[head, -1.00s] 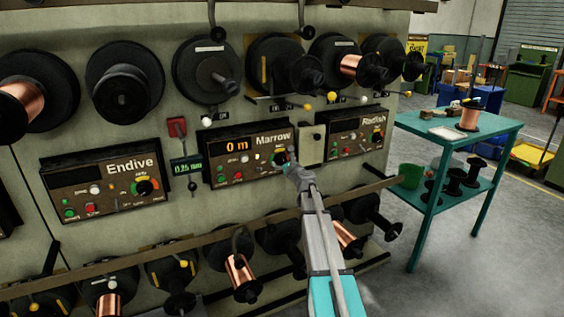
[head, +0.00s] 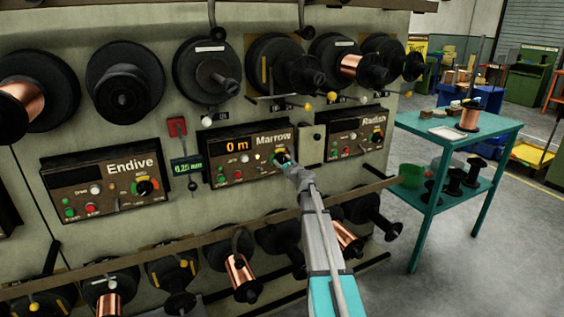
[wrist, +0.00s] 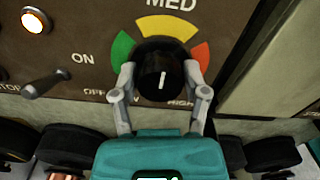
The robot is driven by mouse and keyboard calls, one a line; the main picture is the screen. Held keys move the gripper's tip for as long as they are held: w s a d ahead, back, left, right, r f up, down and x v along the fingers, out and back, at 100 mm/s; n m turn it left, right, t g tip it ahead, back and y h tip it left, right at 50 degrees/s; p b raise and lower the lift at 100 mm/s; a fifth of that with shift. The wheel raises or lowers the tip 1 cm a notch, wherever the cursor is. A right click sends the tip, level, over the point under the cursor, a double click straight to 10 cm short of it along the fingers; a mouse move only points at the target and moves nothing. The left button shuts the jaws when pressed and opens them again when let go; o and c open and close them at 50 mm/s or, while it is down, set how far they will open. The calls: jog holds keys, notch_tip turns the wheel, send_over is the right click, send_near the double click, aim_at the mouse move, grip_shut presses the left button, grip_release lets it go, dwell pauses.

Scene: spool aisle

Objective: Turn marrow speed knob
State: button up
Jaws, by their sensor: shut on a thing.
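The Marrow panel (head: 246,153) is in the middle of the head view, with an orange display reading 0 m. Its speed knob (wrist: 158,80) is black and round with a white pointer line. The line stands almost upright, in line with the yellow MED band (wrist: 167,27). My gripper (wrist: 159,72) is shut on the knob, one grey finger on each side. In the head view my gripper (head: 286,162) reaches the panel's right side and covers part of the knob.
In the wrist view, a toggle lever (wrist: 46,84) and a lit lamp (wrist: 35,20) are left of the knob. A long rail (head: 190,244) and lower spools run below the panel. The Endive panel (head: 115,184) and Radish panel (head: 357,134) flank it. A teal table (head: 463,139) stands right.

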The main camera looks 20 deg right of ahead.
jog(key=shift+n, duration=0.5)
jog(key=n, duration=0.3)
jog(key=shift+n, duration=0.4)
jog(key=n, duration=0.3)
jog(key=shift+a+n, duration=0.1)
jog(key=shift+n, duration=0.2)
jog(key=n, duration=0.3)
jog(key=shift+f+n, duration=0.1)
jog(key=shift+n, duration=2.2)
jog(key=o, duration=1.1)
jog(key=shift+o, duration=0.2)
